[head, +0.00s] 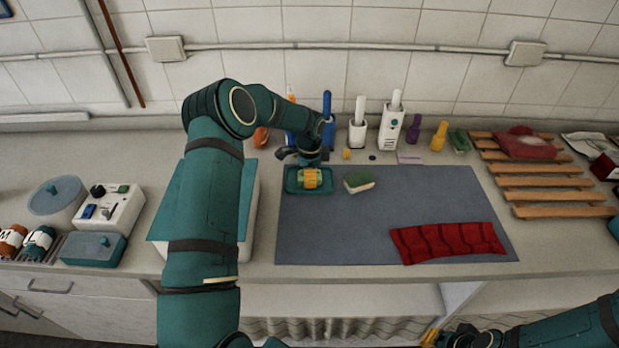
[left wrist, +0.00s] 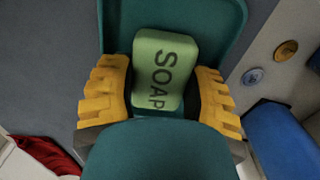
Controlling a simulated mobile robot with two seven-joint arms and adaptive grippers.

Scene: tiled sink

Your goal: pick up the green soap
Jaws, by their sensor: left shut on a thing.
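The green soap (left wrist: 165,72), a rounded block marked "SOAP", shows in the left wrist view between the yellow fingers of my left gripper (left wrist: 160,95). The left gripper is shut on it. The teal soap dish (left wrist: 232,30) lies behind the soap. In the head view my left gripper (head: 311,178) is over the dish (head: 291,187), and its fingers mostly hide the soap. I cannot tell whether the soap touches the dish. My right gripper (head: 434,338) is only partly in view at the bottom edge; its opening cannot be made out.
A green and cream sponge (head: 358,181) lies right of the dish on the grey mat (head: 420,205). A folded red cloth (head: 447,243) is at the mat's front right. Bottles and brush holders (head: 391,126) stand behind. A wooden rack (head: 545,182) is at right.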

